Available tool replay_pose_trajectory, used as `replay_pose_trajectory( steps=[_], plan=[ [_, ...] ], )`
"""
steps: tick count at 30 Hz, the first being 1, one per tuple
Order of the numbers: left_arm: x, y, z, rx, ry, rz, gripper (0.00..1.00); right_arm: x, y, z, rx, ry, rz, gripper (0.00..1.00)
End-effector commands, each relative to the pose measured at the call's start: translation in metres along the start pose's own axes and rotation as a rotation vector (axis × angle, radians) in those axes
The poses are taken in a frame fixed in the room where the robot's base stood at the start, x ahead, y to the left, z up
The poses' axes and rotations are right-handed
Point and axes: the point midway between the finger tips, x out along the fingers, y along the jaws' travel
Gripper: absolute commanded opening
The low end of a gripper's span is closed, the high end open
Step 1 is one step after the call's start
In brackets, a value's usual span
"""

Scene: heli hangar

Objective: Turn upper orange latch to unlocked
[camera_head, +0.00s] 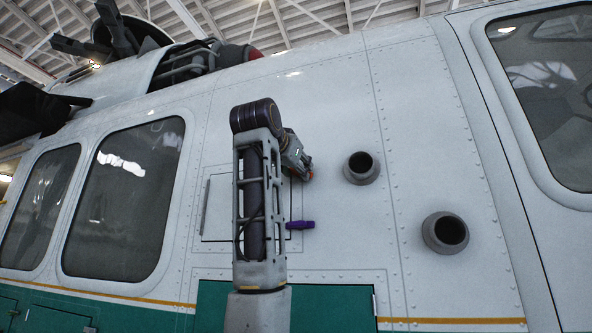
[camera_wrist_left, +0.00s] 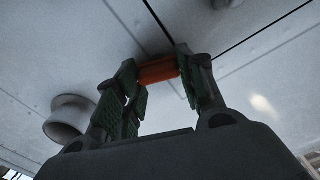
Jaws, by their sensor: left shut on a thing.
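The upper orange latch (camera_wrist_left: 158,70) lies between the two fingers of my left gripper (camera_wrist_left: 157,76) in the left wrist view, and the gripper is shut on it. In the head view the orange latch (camera_head: 309,174) is only a small spot at the gripper's tip, mostly hidden by my left gripper (camera_head: 303,168). It is on the right edge of a small panel (camera_head: 218,205) on the white fuselage. The latch's angle is hard to read there. My right gripper is not in view.
A purple latch (camera_head: 300,225) points right, below the orange one on the same panel edge. Two round grey ports (camera_head: 362,168) (camera_head: 445,233) protrude from the fuselage to the right. A port (camera_wrist_left: 68,118) also shows in the left wrist view. My arm covers part of the panel.

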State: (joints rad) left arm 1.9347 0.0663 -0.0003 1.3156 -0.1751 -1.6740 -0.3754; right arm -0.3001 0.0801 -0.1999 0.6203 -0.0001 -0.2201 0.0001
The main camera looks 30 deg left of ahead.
Motion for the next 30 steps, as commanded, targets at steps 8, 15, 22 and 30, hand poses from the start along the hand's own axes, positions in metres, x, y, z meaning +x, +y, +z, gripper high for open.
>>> replay_pose_trajectory(
  steps=[8, 15, 22, 30],
  plan=[
    [-0.0007, -0.0001, 0.0003, 0.26, 0.002, -0.004, 0.15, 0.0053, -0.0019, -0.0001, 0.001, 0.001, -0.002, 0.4],
    [-0.0008, 0.0015, 0.0002, 0.489, 0.002, -0.003, 0.15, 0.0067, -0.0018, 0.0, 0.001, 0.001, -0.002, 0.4],
    [-0.0004, 0.0025, 0.0009, 0.708, 0.001, -0.003, 0.15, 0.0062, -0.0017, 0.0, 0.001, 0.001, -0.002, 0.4],
    [-0.0005, 0.0033, 0.0018, 0.959, 0.0, -0.002, 0.15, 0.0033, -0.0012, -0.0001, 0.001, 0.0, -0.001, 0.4]
  ],
)
